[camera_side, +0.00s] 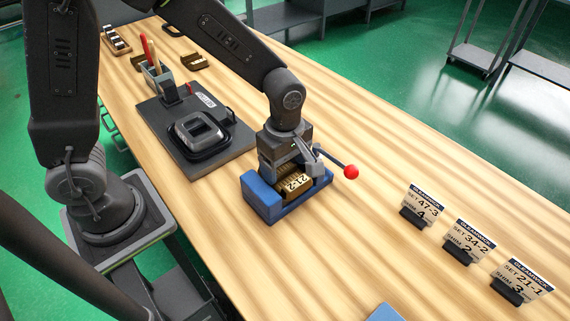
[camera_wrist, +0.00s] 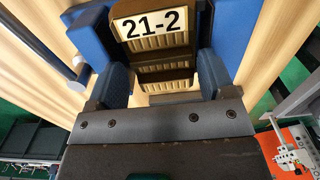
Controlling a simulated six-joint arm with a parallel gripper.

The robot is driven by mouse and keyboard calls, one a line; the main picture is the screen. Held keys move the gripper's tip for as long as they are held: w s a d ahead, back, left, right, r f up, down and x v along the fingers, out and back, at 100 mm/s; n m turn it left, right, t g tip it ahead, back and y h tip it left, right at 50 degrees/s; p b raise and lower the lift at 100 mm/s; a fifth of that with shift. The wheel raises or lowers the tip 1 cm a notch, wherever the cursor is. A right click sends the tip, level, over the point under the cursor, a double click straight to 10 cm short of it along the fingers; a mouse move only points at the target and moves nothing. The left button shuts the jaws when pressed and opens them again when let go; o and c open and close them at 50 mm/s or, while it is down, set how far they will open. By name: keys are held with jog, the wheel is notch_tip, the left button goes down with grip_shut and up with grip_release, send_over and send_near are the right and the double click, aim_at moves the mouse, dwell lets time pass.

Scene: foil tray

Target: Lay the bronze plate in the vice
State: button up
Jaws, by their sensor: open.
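The bronze plate (camera_side: 296,184), marked "21-2", sits low between the blue walls of the vice (camera_side: 262,201). In the wrist view the plate (camera_wrist: 152,42) shows its white label and ribbed, stepped faces, with the blue vice (camera_wrist: 236,38) on both sides of it. My gripper (camera_side: 288,166) is right above the vice, pointing down. In the wrist view my gripper (camera_wrist: 163,78) is open, one finger on each side of the plate's nearer part. I cannot tell whether the fingers touch it, or whether the plate rests fully on the vice floor.
A lever with a red ball (camera_side: 351,172) sticks out to the right of the vice. A black device on a dark base (camera_side: 200,138) and a tool holder (camera_side: 158,74) stand behind left. Several label cards (camera_side: 470,241) stand at the right. The bench between is clear.

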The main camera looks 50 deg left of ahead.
aim_at(285, 171)
jog(key=shift+r, duration=1.75)
jog(key=shift+o, duration=0.2)
jog(key=shift+o, duration=1.4)
jog(key=shift+s, duration=0.1)
jog(key=shift+r, duration=2)
